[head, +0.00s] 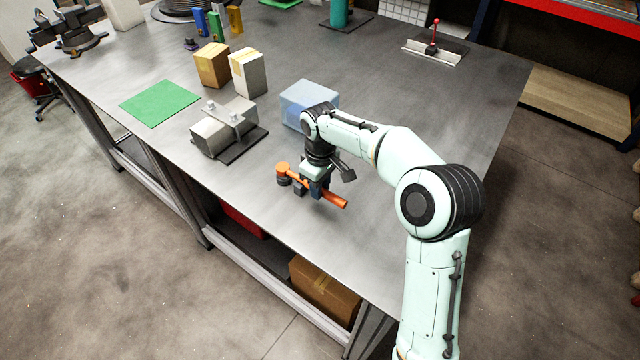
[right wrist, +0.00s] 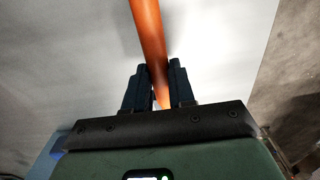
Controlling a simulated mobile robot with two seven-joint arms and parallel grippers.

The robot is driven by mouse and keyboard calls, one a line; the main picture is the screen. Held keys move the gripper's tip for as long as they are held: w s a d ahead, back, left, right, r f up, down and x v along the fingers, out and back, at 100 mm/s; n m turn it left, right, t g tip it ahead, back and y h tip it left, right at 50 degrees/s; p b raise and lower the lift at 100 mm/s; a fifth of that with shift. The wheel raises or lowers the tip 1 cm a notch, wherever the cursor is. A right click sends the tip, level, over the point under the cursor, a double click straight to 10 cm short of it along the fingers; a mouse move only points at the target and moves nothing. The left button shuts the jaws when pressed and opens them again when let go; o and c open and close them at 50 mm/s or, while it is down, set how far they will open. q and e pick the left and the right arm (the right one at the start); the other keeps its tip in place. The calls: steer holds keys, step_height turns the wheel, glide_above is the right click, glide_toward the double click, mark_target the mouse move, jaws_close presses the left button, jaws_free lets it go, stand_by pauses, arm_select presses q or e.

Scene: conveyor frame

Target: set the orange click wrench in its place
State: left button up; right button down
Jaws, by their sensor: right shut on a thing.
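The orange click wrench (head: 333,200) is held across my right gripper (head: 313,188) near the front edge of the grey table. Its round orange head with a dark part below points left, and its handle end points right toward the table edge. In the right wrist view the orange shaft (right wrist: 148,35) runs between the two dark fingers of my right gripper (right wrist: 158,85), which are shut on it. Whether the wrench touches the table top is hard to tell. I cannot make out a marked place for it. My left gripper is not in view.
A translucent blue box (head: 305,100) stands just behind my right gripper. A metal block on a dark plate (head: 240,148), a green mat (head: 160,103) and two cartons (head: 212,66) stand to the left. A red-handled fixture (head: 434,48) is at the back right. The table's right part is clear.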

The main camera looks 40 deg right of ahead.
steer(key=shift+f, duration=0.1)
steer(key=c, duration=0.9)
jaws_free()
steer(key=shift+o, duration=0.2)
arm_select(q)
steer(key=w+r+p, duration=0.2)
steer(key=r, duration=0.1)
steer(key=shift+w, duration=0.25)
arm_select(e)
step_height(320, 180, up, 13)
steer(key=shift+r, duration=0.2)
